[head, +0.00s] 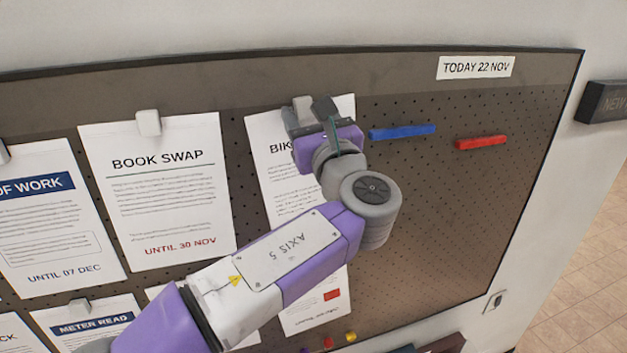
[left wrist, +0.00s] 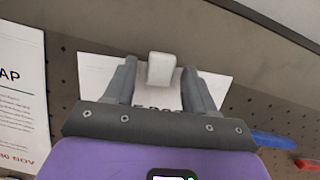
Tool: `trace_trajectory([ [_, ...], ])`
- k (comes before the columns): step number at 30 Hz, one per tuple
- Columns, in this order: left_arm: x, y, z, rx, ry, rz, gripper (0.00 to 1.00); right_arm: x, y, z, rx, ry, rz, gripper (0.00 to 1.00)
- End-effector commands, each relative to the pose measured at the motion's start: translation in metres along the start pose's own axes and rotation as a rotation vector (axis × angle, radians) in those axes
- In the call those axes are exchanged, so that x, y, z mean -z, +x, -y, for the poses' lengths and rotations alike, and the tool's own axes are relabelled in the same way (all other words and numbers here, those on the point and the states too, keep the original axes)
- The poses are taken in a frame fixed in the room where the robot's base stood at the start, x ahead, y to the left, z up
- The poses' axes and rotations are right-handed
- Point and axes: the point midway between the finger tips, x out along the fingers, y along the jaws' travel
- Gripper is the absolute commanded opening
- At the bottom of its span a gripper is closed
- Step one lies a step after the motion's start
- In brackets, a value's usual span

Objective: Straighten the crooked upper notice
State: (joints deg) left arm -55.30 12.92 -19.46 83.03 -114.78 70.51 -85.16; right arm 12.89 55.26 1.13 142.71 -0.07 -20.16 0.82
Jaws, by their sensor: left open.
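The upper notice headed "BIK…" (head: 263,160) hangs on the board. In the head view its top edge rises to the right more steeply than that of its neighbour. My arm hides much of its heading and lower part. A white clip (head: 302,104) sits at its top edge; the clip (left wrist: 161,70) and the notice (left wrist: 93,78) also show in the left wrist view. My left gripper (head: 307,114) is at the notice's top, its open fingers on either side of the clip. In the left wrist view, gaps seem to show beside the clip. My right gripper is not in view.
The BOOK SWAP notice (head: 165,190) hangs to the left. A blue bar (head: 402,132) and a red bar (head: 481,142) are on the board to the right. A date strip (head: 476,67) is at upper right. Lower notices hang below. The board's right side is mostly clear.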

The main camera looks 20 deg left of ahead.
Motion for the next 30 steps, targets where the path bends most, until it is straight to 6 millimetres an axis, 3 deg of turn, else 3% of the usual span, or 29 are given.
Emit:
trace_trajectory([
  [2, 0.0, -0.0001, -0.0001, 0.0, 0.0, 0.0, 0.55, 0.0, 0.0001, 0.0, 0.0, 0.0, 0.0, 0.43],
  [13, 0.0, -0.0003, 0.0001, 0.0, -0.001, 0.0, 0.0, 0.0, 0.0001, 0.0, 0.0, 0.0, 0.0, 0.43],
  [30, -0.0006, -0.0002, 0.0001, 0.03, 0.112, 0.0, 0.0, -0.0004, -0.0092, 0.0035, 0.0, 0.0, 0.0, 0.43],
])
